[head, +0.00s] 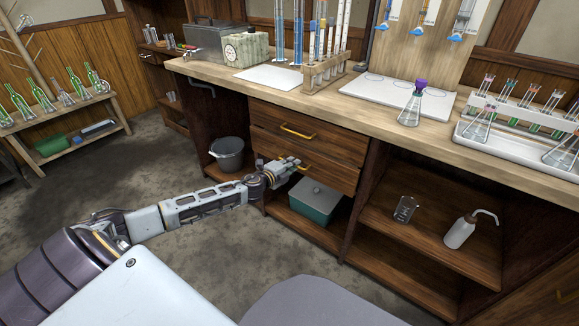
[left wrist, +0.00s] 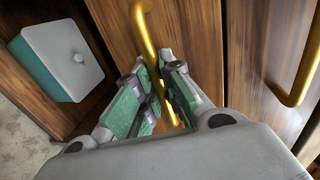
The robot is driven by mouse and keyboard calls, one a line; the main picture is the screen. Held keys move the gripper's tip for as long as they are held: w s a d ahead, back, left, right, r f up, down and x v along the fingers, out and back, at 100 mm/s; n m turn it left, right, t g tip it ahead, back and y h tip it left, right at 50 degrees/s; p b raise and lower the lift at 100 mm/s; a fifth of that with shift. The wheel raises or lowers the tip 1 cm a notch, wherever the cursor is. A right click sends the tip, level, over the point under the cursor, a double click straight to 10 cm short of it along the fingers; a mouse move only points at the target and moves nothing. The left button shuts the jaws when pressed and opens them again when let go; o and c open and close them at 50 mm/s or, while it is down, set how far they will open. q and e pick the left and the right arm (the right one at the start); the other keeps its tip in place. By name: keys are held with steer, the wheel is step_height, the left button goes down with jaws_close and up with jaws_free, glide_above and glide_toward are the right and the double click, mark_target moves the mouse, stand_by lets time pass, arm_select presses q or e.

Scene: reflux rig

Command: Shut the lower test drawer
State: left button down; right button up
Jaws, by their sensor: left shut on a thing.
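The lower test drawer (head: 338,180) is a brown wooden front under the bench, directly below the upper drawer (head: 340,149). In the head view I cannot tell clearly whether it stands out from the cabinet. Its yellow handle (left wrist: 148,35) runs between my left fingers in the left wrist view. My left gripper (head: 292,165) is shut on this handle, with one green-padded finger (left wrist: 130,103) on each side of it. The fingers hide part of the handle. My right gripper is not in view.
The upper drawer has its own yellow handle (head: 298,132), close beside my gripper. A teal box with a grey lid (head: 314,200) stands on the shelf below. A grey bucket (head: 228,155) stands left of the drawers.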

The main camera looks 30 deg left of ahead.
arm_select(q)
steer(key=shift+r+x, duration=0.2)
steer(key=shift+x, duration=0.8)
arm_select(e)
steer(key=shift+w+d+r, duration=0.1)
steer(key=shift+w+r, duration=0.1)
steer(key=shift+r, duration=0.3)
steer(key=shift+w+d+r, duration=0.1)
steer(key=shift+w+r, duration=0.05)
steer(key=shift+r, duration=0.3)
arm_select(q)
steer(key=shift+a, duration=0.1)
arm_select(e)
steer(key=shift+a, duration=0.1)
arm_select(q)
steer(key=shift+r, duration=0.1)
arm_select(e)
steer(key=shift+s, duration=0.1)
arm_select(q)
steer(key=c, duration=1.9)
jaws_free()
steer(key=o, duration=0.4)
steer(key=shift+w, duration=0.15)
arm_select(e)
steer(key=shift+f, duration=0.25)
